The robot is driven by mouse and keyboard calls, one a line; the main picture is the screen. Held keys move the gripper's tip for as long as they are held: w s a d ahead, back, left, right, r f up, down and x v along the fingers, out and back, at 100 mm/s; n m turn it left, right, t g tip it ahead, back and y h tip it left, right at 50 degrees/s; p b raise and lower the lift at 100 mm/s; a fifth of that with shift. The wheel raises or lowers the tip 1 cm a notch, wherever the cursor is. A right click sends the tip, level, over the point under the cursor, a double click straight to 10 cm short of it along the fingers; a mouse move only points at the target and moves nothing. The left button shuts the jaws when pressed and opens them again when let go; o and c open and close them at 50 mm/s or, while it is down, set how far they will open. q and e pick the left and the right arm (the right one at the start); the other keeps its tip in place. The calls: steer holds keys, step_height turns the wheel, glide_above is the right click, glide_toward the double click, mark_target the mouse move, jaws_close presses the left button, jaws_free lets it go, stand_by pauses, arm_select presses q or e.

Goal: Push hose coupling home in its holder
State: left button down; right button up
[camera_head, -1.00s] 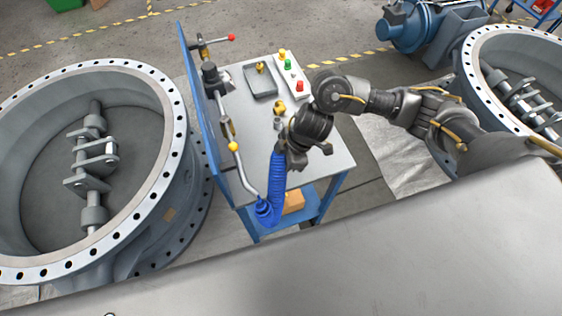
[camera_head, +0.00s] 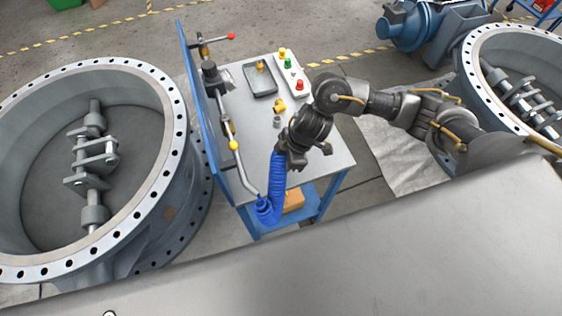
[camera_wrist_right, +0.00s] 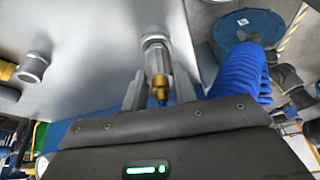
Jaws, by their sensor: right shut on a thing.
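In the right wrist view, the hose coupling (camera_wrist_right: 158,66) is a silver sleeve with a brass section and a blue end. It lies between the two fingers of my right gripper (camera_wrist_right: 159,94), which is shut on it. The sleeve points away from the gripper over the grey tabletop. I cannot tell how it meets its holder. In the head view, my right gripper (camera_head: 285,153) is low over the table's front half, and my arm hides the coupling. The blue corrugated hose (camera_head: 274,190) hangs below it; it also shows in the wrist view (camera_wrist_right: 238,73). My left gripper is out of view.
A grey fitting (camera_head: 277,121) and a brass fitting (camera_head: 280,104) are just beyond my gripper. A blue panel with a pipe and yellow handle (camera_head: 233,145) borders the table's left. A tray (camera_head: 259,82) and button box (camera_head: 290,75) stand at the back.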

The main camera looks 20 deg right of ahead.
steer(key=shift+f, duration=0.35)
stand_by(0.3)
steer(key=o, duration=1.5)
steer(key=shift+c, duration=0.2)
steer(key=shift+r, duration=0.2)
step_height(320, 180, up, 5)
steer(key=p, duration=0.5)
steer(key=shift+f, duration=0.1)
steer(key=shift+r, duration=1.2)
